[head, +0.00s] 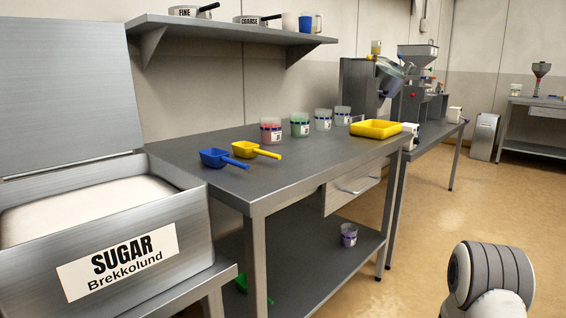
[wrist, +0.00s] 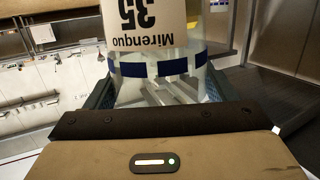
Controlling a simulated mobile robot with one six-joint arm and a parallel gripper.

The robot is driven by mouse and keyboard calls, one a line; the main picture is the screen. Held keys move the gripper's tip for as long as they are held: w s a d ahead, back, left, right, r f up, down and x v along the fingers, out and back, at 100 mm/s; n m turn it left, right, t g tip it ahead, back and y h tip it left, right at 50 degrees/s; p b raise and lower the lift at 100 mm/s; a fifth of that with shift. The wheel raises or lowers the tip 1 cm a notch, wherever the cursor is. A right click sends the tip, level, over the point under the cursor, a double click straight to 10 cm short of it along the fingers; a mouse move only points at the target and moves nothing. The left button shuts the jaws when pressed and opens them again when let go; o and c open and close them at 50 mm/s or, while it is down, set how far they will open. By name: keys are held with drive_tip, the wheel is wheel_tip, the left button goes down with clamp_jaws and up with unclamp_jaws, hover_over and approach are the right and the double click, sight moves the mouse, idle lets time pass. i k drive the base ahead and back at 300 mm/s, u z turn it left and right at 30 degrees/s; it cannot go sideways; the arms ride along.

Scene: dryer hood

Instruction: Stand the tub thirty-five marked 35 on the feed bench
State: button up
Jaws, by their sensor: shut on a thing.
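The tub thirty-five (wrist: 150,68) fills the upper middle of the wrist view. It is clear, with a dark blue dashed band and a white label reading "35" and "Mirenquo", upside down in this picture. My gripper (wrist: 158,92) is shut on it, with a finger on each side. The tub's far end is cut off by the frame. In the head view I cannot make out my gripper or this tub; only a rounded part of my arm shows at bottom right. No bench there is marked as the feed bench.
A steel bench (head: 300,180) holds several small tubs, a blue scoop (head: 220,158), a yellow scoop (head: 255,150) and a yellow tray (head: 376,129). Behind it stands a hopper machine (head: 417,75). Another bench (head: 540,103) is at far right. Floor (head: 430,215) between is clear.

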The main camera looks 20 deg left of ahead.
sight(331, 147)
drive_tip(key=i, duration=0.85)
